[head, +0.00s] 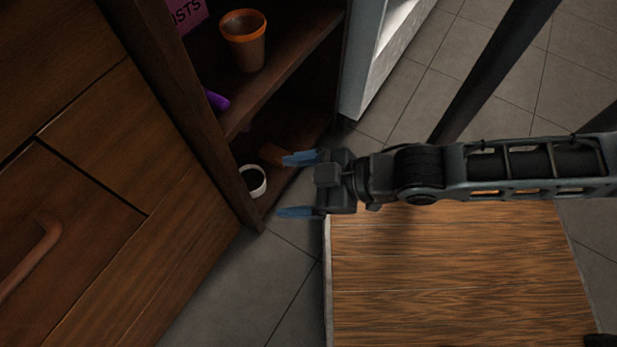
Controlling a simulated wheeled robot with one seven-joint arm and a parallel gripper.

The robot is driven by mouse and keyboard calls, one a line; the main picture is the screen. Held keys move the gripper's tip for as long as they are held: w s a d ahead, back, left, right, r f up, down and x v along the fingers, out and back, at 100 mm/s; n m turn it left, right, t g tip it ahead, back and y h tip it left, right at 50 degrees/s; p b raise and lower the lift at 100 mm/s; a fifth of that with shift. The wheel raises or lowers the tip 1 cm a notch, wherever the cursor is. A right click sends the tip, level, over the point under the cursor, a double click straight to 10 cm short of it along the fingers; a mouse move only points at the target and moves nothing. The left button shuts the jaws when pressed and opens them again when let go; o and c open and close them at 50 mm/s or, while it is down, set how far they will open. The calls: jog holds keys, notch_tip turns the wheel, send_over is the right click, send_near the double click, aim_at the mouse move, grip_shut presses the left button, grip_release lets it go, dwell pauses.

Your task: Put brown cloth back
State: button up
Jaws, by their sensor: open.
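A brown item (272,154), possibly the brown cloth, lies on the lower shelf of the dark wooden shelf unit (305,52). It is dim and partly hidden behind the upper blue finger, so I cannot be sure what it is. My gripper (283,186) is open, with its two blue fingers apart and pointing left toward the unit's lower opening. Nothing shows between the fingers. From this view I cannot tell whether the upper finger is inside the opening or in front of it.
A white cup-like container (253,181) stands at the lower shelf's left. An orange-rimmed brown cup (244,42) and a purple object (217,100) are on the shelf above. A wooden tabletop (455,275) lies below my arm. Wooden drawers (95,135) stand left; tiled floor (285,265) is clear between.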

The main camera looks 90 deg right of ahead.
jog(key=s+a+r+t+y, duration=0.1)
jog(key=a+r, duration=0.1)
jog(key=r, duration=0.4)
jog(key=s+a+r+t+y, duration=0.1)
jog(key=a+r, duration=0.2)
jog(key=r, duration=0.2)
jog(key=shift+s+a+r+t, duration=0.15)
jog(key=shift+a+r+t, duration=0.1)
jog(key=shift+r+t, duration=0.15)
notch_tip(320, 180, up, 30)
jog(key=p, duration=3)
jog(key=shift+f, duration=0.15)
